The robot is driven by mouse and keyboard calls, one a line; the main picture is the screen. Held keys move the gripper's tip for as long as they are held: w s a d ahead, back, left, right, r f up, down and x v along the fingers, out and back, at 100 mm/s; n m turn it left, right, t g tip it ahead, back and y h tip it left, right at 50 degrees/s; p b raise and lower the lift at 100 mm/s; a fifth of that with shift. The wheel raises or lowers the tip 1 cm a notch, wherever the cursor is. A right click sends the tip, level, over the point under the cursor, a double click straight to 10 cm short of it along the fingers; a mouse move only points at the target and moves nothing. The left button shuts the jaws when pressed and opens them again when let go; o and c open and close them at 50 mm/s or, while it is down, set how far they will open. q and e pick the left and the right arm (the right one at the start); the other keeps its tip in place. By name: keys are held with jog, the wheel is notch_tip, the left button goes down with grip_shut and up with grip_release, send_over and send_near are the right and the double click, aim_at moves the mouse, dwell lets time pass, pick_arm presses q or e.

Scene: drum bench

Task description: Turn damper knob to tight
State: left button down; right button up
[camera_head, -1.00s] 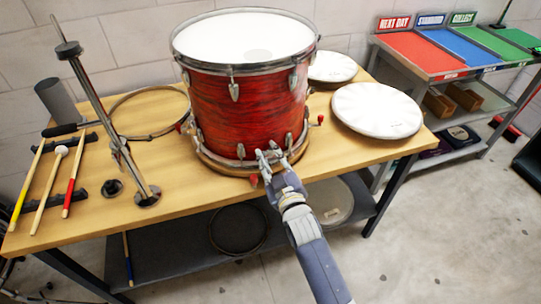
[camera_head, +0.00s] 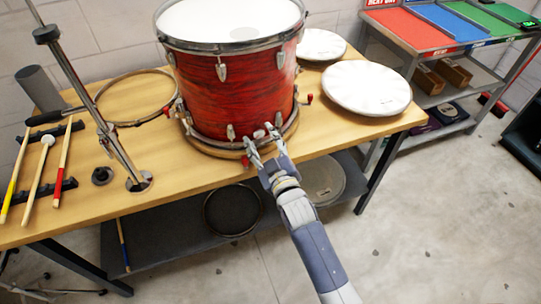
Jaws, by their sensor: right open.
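A red drum (camera_head: 230,95) with a white head and chrome rim stands on the wooden bench. Small red knobs stick out near its lower rim: one at the front (camera_head: 246,160), just below my gripper, and one on the right side (camera_head: 309,98). I cannot tell which is the damper knob, and no tight marking is readable. My right gripper (camera_head: 262,138) is open, its two fingers spread at the drum's lower front edge. I cannot tell whether a fingertip touches the drum. My left gripper is out of view.
The bench (camera_head: 200,182) also holds a metal stand (camera_head: 95,105), drumsticks (camera_head: 62,160), a hoop (camera_head: 165,112) and white drumheads (camera_head: 366,88). A shelf below holds round drum parts (camera_head: 232,210). A rack with coloured trays (camera_head: 405,30) stands at the right.

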jog(key=v, duration=1)
jog(key=shift+s+d, duration=0.15)
jog(key=shift+s, duration=0.2)
